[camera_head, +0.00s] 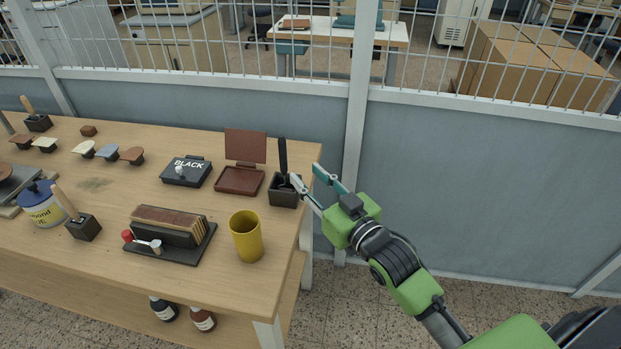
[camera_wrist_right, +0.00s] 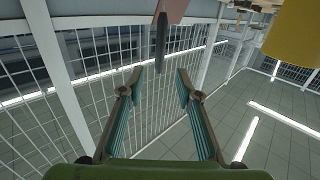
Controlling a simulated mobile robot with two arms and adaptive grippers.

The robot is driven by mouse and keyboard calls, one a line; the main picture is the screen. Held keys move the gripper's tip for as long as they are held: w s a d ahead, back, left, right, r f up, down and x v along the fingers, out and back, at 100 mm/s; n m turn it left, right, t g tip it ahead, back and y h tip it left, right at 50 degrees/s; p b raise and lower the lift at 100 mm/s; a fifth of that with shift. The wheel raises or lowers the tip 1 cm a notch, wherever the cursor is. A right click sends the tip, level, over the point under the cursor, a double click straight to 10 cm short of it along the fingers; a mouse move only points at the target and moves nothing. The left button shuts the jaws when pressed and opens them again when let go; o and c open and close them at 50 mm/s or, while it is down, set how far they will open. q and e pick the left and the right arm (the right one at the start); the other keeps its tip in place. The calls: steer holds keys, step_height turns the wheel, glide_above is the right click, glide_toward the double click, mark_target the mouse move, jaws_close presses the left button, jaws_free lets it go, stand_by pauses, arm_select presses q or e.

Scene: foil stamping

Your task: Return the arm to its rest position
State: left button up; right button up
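My right gripper (camera_head: 306,175) is at the right end of the wooden table, beside a black square holder (camera_head: 284,194) with an upright black-handled tool (camera_head: 283,156) in it. In the right wrist view, the fingers of my right gripper (camera_wrist_right: 160,74) are spread apart, with nothing held between them. A dark upright shape, apparently the tool's handle, shows beyond the fingertips. In the head view, one fingertip overlaps the holder's edge; I cannot tell whether they touch. My right arm reaches in from the lower right. My left gripper is not in view.
The table (camera_head: 115,262) holds a yellow cup (camera_head: 246,238), a brown open case (camera_head: 240,180), a box marked BLACK (camera_head: 187,170) and a black stand with brown blocks (camera_head: 170,232). A grey partition (camera_head: 480,190) with wire mesh runs behind. Floor right of the table is clear.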

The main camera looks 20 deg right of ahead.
stand_by(0.5)
steer(key=s+a+f+g+h, duration=0.2)
steer(key=s+f+g, duration=0.5)
steer(key=s+f, duration=0.65)
steer(key=s+f+g+h, duration=0.1)
steer(key=s+f+g, duration=0.3)
steer(key=s, duration=0.4)
steer(key=s+f+g, duration=0.3)
steer(key=s+f, duration=0.2)
steer(key=s, duration=0.3)
step_height(320, 180, down, 26)
steer(key=s+g, duration=0.1)
steer(key=s, duration=0.1)
steer(key=s+d+f+g, duration=0.1)
steer(key=s+d+f, duration=0.2)
steer(key=s+f, duration=1.2)
steer(key=shift+s+d+f+g, duration=0.2)
steer(key=shift+s+f+g, duration=0.15)
steer(key=shift+s, duration=0.6)
